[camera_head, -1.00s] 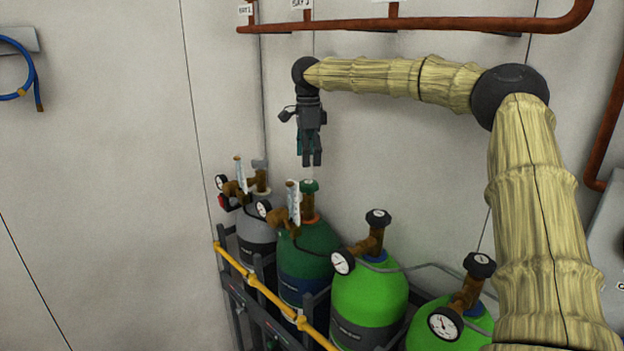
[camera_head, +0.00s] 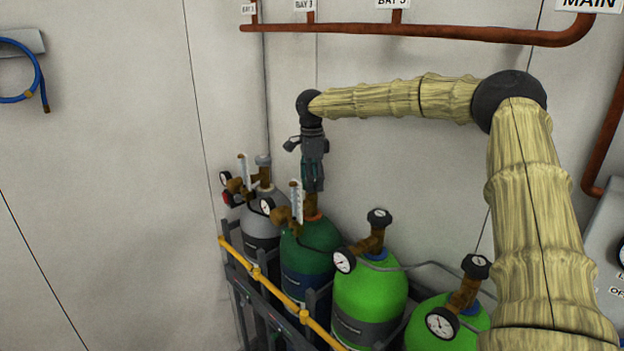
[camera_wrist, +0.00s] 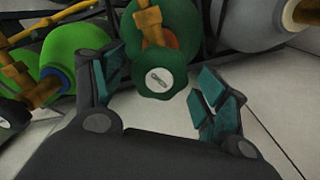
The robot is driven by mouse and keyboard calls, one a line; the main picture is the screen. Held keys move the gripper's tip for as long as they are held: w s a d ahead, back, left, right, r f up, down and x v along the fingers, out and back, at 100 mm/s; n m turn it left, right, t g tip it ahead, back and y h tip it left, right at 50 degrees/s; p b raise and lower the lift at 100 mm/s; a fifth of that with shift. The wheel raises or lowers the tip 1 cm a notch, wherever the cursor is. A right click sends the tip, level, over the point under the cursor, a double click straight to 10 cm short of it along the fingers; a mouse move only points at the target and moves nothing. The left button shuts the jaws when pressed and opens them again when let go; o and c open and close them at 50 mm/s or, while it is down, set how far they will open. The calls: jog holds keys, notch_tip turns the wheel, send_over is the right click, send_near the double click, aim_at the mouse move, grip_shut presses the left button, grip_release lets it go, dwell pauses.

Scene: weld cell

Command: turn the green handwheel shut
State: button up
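The green handwheel (camera_wrist: 160,82) is a small lobed knob on the brass valve of the dark green cylinder (camera_head: 308,245). In the wrist view it lies between the two spread fingers of my gripper (camera_wrist: 163,76), with a visible gap to each finger. In the head view my gripper (camera_head: 313,188) points down right over that valve, and its fingers hide the handwheel. My gripper is open and holds nothing. I cannot tell exactly how far down the fingers reach beside the wheel.
A grey cylinder (camera_head: 260,222) stands to the left, and bright green cylinders (camera_head: 368,305) with black knobs stand to the right. A gauge (camera_head: 268,206) and an upright flowmeter (camera_head: 296,203) sit close to the gripper. A yellow rail (camera_head: 282,297) runs in front.

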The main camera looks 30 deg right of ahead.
jog(key=c, duration=0.9)
jog(key=shift+o, duration=0.2)
jog(key=shift+m, duration=0.3)
jog(key=m+b, duration=0.2)
jog(key=m, duration=0.4)
jog(key=m+b, duration=0.2)
jog(key=m, duration=0.4)
jog(key=m+b, duration=0.1)
jog(key=m, duration=0.4)
jog(key=shift+r+m+b, duration=0.1)
jog(key=shift+m+b, duration=0.25)
jog(key=shift+m, duration=0.05)
jog(key=m+b, duration=0.1)
jog(key=m, duration=0.4)
jog(key=shift+r+b, duration=0.1)
jog(key=shift+b, duration=0.25)
jog(key=shift+m, duration=0.4)
